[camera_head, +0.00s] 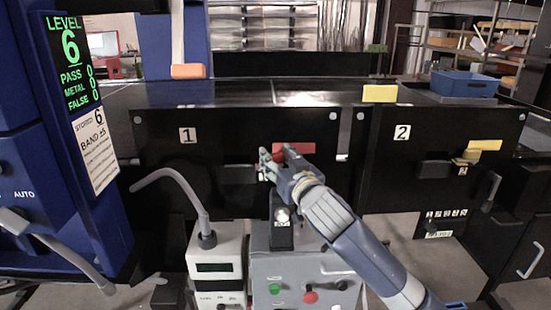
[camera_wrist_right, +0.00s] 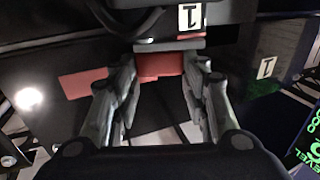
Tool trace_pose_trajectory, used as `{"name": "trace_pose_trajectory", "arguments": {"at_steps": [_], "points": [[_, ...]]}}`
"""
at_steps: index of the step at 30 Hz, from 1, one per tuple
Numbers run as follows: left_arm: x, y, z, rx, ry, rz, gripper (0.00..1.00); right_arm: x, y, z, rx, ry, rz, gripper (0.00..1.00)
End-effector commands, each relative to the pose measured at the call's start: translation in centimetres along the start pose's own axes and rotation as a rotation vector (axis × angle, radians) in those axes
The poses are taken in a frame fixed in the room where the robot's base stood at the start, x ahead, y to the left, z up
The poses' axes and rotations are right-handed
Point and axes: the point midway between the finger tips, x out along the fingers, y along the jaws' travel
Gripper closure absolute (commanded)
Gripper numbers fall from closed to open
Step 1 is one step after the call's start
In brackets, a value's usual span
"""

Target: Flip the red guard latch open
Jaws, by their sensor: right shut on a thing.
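The red guard latch (camera_wrist_right: 160,66) shows in the right wrist view as a red block between my right gripper's fingertips, on the black conveyor front near the panel marked 1. My right gripper (camera_wrist_right: 163,75) is closed on it, one finger on each side. In the head view my right gripper (camera_head: 271,160) reaches up to the black front, right of the number 1, and its fingers mostly hide the latch. A flat red plate (camera_head: 294,148) shows just right of the fingers; it also shows in the right wrist view (camera_wrist_right: 83,83). My left gripper is not seen.
A grey control box (camera_head: 300,268) with green and red buttons stands below my right arm. A white meter (camera_head: 215,265) with a curved grey neck stands left of it. A blue display cabinet (camera_head: 70,190) fills the left side. A blue bin (camera_head: 464,84) sits at the back right.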

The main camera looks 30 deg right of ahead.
Motion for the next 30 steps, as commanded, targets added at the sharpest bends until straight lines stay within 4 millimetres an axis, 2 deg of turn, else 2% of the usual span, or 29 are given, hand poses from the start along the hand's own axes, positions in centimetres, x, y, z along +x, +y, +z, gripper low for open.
{"name": "trace_pose_trajectory", "arguments": {"at_steps": [6,15,30], "points": [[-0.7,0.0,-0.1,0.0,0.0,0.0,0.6,-0.1,0.6,0.0,-0.006,-0.004,-0.148,0.83],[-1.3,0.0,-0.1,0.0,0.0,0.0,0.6,-0.2,0.9,0.0,-0.004,-0.003,-0.282,0.83],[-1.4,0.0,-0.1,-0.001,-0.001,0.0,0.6,-0.2,0.9,0.0,-0.001,-0.001,-0.324,0.83]]}}
